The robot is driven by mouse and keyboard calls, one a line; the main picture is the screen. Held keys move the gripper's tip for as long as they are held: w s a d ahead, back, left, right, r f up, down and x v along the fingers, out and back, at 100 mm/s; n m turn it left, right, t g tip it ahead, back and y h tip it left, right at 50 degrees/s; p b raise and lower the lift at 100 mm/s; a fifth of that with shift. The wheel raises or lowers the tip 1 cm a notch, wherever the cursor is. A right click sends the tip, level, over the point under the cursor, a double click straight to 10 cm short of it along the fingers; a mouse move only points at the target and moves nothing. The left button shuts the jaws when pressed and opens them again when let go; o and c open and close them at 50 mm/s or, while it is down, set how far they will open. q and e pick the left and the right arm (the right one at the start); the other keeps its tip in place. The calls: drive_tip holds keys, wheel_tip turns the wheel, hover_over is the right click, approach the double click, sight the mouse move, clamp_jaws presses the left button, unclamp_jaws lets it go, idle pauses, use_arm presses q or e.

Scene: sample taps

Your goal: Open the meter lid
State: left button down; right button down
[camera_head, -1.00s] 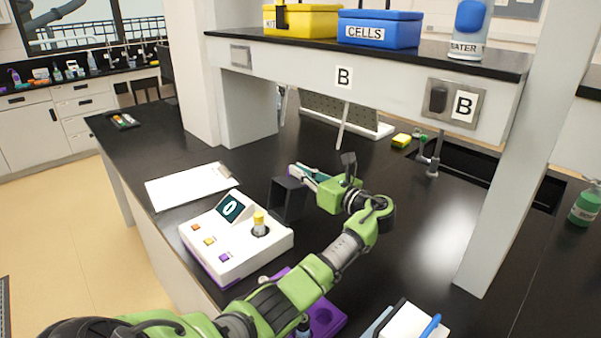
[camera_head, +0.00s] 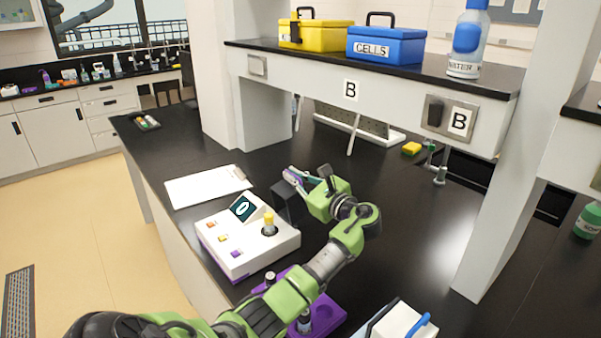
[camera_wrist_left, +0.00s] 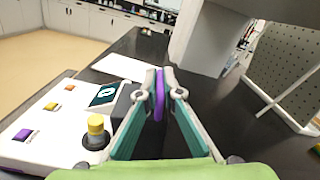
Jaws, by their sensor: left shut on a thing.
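The meter (camera_head: 235,252) is a white box with a purple base, coloured buttons and a tilted display reading 0. A yellow-capped vial (camera_head: 268,220) stands upright in its round well and also shows in the left wrist view (camera_wrist_left: 96,128). The dark lid (camera_head: 287,203) stands raised at the meter's right rear side, leaving the well uncovered; it is partly hidden behind a finger in the wrist view. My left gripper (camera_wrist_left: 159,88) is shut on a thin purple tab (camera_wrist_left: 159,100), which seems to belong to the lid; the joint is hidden. My right gripper is out of view.
A clipboard (camera_head: 208,187) lies behind the meter. A purple rack (camera_head: 325,316) sits beneath my left forearm. A shelf (camera_head: 380,88) with yellow and blue boxes spans above the counter. The black counter right of my arm is largely clear.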

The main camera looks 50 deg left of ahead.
use_arm(q)
drive_tip(key=shift+s+n, duration=0.5)
drive_tip(key=shift+s, duration=0.15)
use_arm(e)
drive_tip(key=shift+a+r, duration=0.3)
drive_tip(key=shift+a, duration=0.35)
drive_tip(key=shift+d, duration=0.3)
use_arm(q)
drive_tip(key=c, duration=2.3)
unclamp_jaws()
drive_tip(key=shift+o, duration=0.4)
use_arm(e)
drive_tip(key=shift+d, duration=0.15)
use_arm(q)
drive_tip(key=d, duration=1.2)
drive_tip(key=shift+s, duration=0.45)
drive_tip(key=shift+s+f, duration=0.1)
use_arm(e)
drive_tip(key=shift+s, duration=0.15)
